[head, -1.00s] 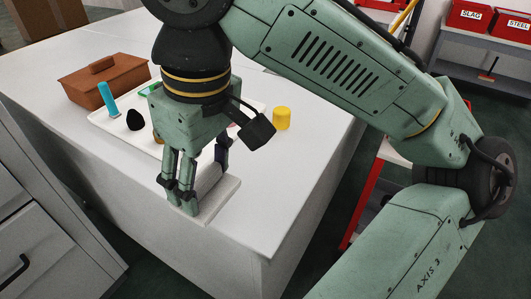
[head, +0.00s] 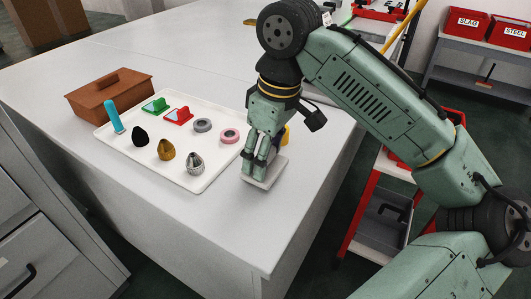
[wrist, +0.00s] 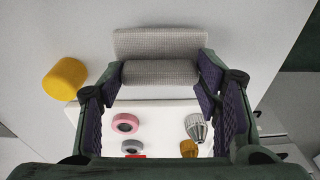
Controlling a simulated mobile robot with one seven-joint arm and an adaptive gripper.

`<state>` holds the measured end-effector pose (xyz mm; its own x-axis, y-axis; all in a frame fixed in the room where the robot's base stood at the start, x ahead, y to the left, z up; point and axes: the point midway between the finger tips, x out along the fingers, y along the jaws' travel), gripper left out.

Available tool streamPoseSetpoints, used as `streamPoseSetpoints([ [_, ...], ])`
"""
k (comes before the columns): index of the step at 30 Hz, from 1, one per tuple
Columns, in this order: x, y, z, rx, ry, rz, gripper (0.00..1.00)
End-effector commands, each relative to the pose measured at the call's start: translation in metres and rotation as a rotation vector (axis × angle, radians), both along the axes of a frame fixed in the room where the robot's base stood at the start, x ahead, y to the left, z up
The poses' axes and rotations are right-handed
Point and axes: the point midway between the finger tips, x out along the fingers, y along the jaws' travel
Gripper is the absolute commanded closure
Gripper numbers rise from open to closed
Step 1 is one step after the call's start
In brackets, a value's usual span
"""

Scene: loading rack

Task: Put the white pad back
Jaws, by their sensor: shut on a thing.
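The white pad (head: 262,181) is a pale flat slab below my gripper (head: 259,166), to the right of the white tray. In the wrist view the pad (wrist: 160,42) looks grey and textured, with a roll-shaped grip (wrist: 160,73) across it. My gripper (wrist: 161,90) is shut on this grip, a finger at each end. The pad is at or just above the table top; I cannot tell whether it touches. The fingers hide part of it in the head view.
The white tray (head: 203,184) holds several small items: cones, rings, red and green pieces, a blue stick. A lidded brown box (head: 110,95) stands behind it. A yellow cylinder (wrist: 64,78) is close to the gripper. The table's front and right edges are near; its front middle is clear.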

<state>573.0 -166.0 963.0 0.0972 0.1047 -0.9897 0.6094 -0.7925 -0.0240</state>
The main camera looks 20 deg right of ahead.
Motion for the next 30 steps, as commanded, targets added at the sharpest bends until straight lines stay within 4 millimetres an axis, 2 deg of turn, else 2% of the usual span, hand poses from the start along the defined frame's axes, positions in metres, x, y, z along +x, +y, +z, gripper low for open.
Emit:
streamPoseSetpoints([
  [4, 0.0, 0.0, -0.012, 0.001, -0.001, -0.001, 0.68],
  [14, 0.0, 0.001, -0.016, 0.002, -0.001, 0.0, 0.68],
  [15, 0.0, 0.001, -0.016, 0.001, -0.002, 0.0, 0.4],
  [23, 0.0, 0.001, -0.015, 0.001, -0.002, 0.0, 0.23],
  [30, 0.0, 0.001, -0.015, 0.001, -0.002, 0.0, 0.22],
])
